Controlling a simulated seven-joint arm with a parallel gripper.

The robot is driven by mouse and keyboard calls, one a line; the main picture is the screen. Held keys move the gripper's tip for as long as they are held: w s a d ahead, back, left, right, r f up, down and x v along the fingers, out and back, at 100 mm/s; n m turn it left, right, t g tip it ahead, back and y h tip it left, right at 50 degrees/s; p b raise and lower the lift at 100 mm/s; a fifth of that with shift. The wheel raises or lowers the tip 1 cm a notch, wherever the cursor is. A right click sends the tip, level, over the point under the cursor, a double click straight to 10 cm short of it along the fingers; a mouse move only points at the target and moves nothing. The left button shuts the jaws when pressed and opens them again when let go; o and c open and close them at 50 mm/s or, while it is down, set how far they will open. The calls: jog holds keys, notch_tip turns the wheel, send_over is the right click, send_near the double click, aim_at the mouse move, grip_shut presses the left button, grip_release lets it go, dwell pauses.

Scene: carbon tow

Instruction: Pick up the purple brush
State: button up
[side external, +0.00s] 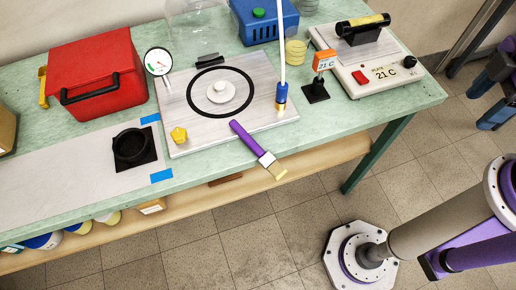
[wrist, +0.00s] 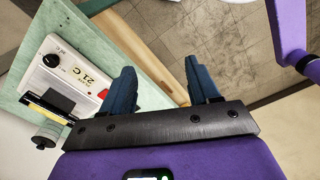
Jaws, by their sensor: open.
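The purple brush (side external: 248,138) lies at the front edge of the bench in the side external view. Its purple handle rests on the metal plate (side external: 178,110), and its pale bristle end sticks out past the bench edge. My gripper (wrist: 160,88) shows in the wrist view with its two blue fingers apart and nothing between them. In the side external view, part of my gripper (side external: 497,88) shows at the right edge, well away from the brush. The brush is not visible in the wrist view.
A hot plate (side external: 370,70) stands at the bench's back right; it also shows in the wrist view (wrist: 62,72). A red case (side external: 97,82) sits left.

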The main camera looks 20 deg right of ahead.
jog(key=s+a+f+m+y, duration=0.15)
jog(key=a+f, duration=0.25)
jog(key=a, duration=0.4)
jog(key=a+f+y, duration=0.3)
jog(key=a+f, duration=0.1)
jog(key=a, duration=0.4)
jog(key=m+t+y, duration=0.2)
jog(key=t+y, duration=0.3)
jog(key=t, duration=0.4)
send_near(258, 148)
jog(key=shift+x, duration=4.15)
jog(key=shift+r, duration=0.1)
grip_shut()
